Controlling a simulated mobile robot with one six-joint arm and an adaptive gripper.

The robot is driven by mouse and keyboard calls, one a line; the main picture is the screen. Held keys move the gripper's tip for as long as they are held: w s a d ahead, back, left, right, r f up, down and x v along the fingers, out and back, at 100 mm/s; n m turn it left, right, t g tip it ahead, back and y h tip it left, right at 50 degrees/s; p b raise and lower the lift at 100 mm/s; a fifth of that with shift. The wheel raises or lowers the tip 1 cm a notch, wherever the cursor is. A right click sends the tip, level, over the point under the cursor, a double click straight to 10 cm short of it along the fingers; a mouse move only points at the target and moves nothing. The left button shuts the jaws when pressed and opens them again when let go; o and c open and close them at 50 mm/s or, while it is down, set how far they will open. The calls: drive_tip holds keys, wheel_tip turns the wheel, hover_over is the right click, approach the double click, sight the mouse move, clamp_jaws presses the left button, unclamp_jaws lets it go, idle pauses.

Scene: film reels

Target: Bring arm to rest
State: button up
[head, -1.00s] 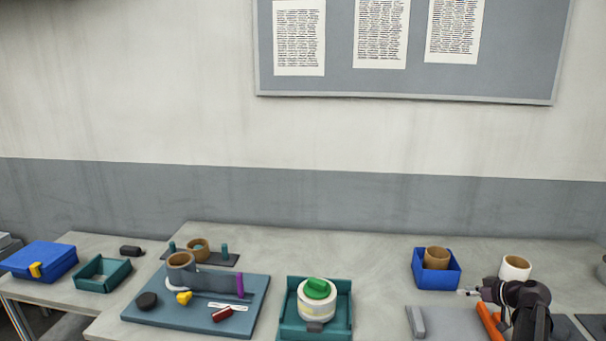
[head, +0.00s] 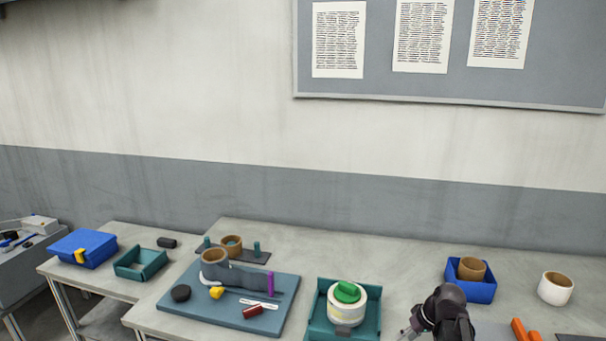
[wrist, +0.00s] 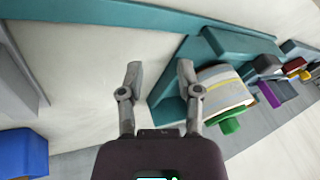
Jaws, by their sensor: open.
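My gripper (wrist: 158,75) is open and empty in the wrist view, its two fingers apart over the bare light tabletop. In the head view my gripper (head: 408,332) is small at the lower right, partly hidden by my dark wrist. It is just right of the teal tray (head: 373,327). That tray holds a white and yellow roll (head: 342,310) with a green piece (head: 348,291) on top. The roll also shows right of my fingers in the wrist view (wrist: 222,88). I see no contact between my gripper and these things.
A blue bin (head: 484,292) holding a brown roll (head: 471,268) stands right of my arm, with a white roll (head: 556,288) beyond. A blue-grey board (head: 180,308) with small parts lies left. The table's back middle is clear.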

drive_tip(key=s+a+m+g+h, duration=0.1)
drive_tip(key=s+a+h, duration=0.3)
drive_tip(key=s+a, duration=0.4)
drive_tip(key=a+g, duration=0.1)
drive_tip(key=a, duration=0.2)
drive_tip(key=shift+a+f+m+g+p, duration=0.25)
drive_tip(key=shift+f+m+g+p, duration=0.05)
drive_tip(key=shift+f+m+p, duration=0.1)
idle(0.6)
